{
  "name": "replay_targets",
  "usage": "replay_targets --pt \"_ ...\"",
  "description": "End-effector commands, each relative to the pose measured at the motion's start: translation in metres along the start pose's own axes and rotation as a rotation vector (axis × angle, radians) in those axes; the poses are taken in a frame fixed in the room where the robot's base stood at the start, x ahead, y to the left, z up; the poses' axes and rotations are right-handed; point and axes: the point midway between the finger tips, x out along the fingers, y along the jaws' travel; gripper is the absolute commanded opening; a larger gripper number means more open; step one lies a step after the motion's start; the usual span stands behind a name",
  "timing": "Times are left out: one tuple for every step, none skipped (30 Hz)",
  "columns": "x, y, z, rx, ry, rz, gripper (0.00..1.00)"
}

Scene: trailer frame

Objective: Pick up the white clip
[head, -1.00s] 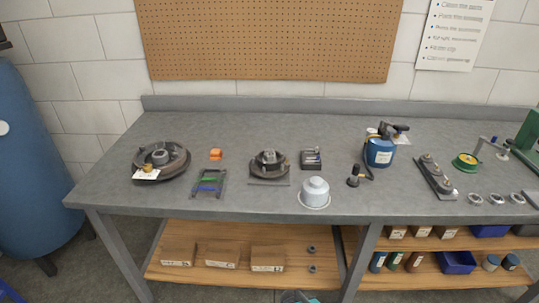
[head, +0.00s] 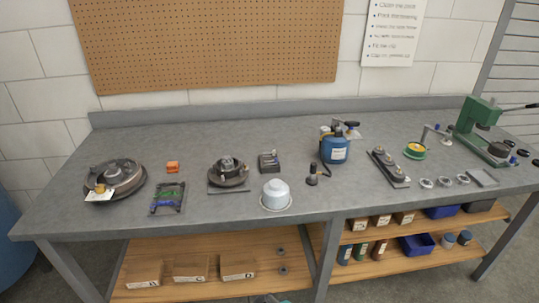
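I cannot pick out a white clip for certain in the head view; small parts on the bench are too small to tell. A small orange block (head: 172,167) lies at the left of the grey workbench (head: 110,140). A dark rack with green and blue strips (head: 167,198) lies in front of it. A small dark box with upright pieces (head: 269,162) stands near the middle.
A dark round hub (head: 116,178) is at the far left and another (head: 228,172) nearer the middle. A white domed pot (head: 275,193) sits near the front edge. A blue canister (head: 334,149), a green press (head: 478,125) and a lower wooden shelf (head: 190,250) are also there.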

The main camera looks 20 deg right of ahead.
Motion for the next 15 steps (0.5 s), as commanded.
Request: replay_targets --pt "0.0 0.0 0.0 0.0 0.0 0.0 0.0" --pt "0.0 0.0 0.0 0.0 0.0 0.0 0.0" --pt "0.0 0.0 0.0 0.0 0.0 0.0 0.0" --pt "0.0 0.0 0.0 0.0 0.0 0.0 0.0" --pt "0.0 0.0 0.0 0.0 0.0 0.0 0.0" --pt "0.0 0.0 0.0 0.0 0.0 0.0 0.0" --pt "0.0 0.0 0.0 0.0 0.0 0.0 0.0" --pt "0.0 0.0 0.0 0.0 0.0 0.0 0.0" --pt "0.0 0.0 0.0 0.0 0.0 0.0 0.03" --pt "0.0 0.0 0.0 0.0 0.0 0.0 0.08" --pt "0.0 0.0 0.0 0.0 0.0 0.0 0.14" --pt "0.0 0.0 0.0 0.0 0.0 0.0 0.2" --pt "0.0 0.0 0.0 0.0 0.0 0.0 0.25" --pt "0.0 0.0 0.0 0.0 0.0 0.0 0.28" --pt "0.0 0.0 0.0 0.0 0.0 0.0 0.28"
